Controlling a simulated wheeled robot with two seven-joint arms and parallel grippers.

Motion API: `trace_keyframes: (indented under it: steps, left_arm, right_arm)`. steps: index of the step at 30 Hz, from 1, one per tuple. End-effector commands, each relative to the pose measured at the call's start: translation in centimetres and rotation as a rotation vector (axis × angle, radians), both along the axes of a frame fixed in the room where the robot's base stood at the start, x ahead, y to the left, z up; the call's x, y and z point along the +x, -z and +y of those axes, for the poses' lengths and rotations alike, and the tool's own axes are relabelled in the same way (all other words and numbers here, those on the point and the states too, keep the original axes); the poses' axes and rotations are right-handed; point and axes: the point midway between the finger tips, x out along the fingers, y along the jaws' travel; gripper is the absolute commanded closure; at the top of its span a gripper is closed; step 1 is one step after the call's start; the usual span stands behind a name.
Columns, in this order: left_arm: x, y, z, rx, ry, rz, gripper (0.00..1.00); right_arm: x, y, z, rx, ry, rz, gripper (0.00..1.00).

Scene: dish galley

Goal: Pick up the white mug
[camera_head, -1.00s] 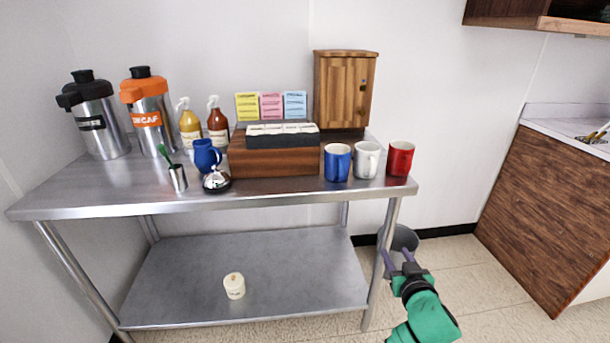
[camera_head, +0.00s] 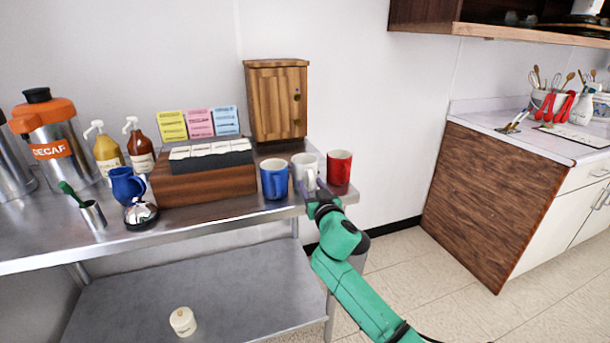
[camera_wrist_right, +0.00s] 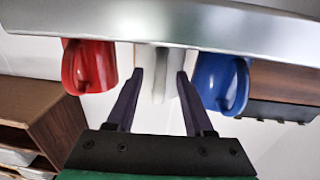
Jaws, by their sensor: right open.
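The white mug (camera_head: 303,164) stands on the steel table, between the blue mug (camera_head: 274,180) and the red mug (camera_head: 339,168). My right gripper (camera_head: 317,188) is at the table's front edge, just in front of the white mug. In the right wrist view, which looks upside down, the open fingers (camera_wrist_right: 158,84) point at the white mug (camera_wrist_right: 146,56), with its handle between them. Contact cannot be made out. The blue mug (camera_wrist_right: 218,82) and red mug (camera_wrist_right: 90,66) sit outside the fingers. My left gripper is not in view.
The steel table (camera_head: 225,218) ends just right of the red mug. A wooden box with packets (camera_head: 205,187) and a wooden cabinet (camera_head: 276,101) stand left of and behind the mugs. A counter (camera_head: 480,185) stands at the right, with open floor between.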

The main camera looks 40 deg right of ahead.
Motion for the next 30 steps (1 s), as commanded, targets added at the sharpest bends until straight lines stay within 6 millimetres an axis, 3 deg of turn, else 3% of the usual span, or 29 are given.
trace_keyframes:
  steps: [7,11,12,30]
  left_arm:
    - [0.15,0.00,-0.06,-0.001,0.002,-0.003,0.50]
    - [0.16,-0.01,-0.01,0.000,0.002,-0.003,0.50]
    - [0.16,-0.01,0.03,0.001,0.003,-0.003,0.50]
    - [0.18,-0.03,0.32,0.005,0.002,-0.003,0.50]
  right_arm:
    - [0.44,0.06,-0.13,-0.001,-0.002,0.000,0.48]
    - [0.42,0.07,-0.14,-0.001,-0.001,0.000,0.97]
    - [0.42,0.07,-0.14,-0.001,-0.001,0.000,1.00]
    - [0.40,0.15,-0.13,0.001,-0.001,0.002,1.00]
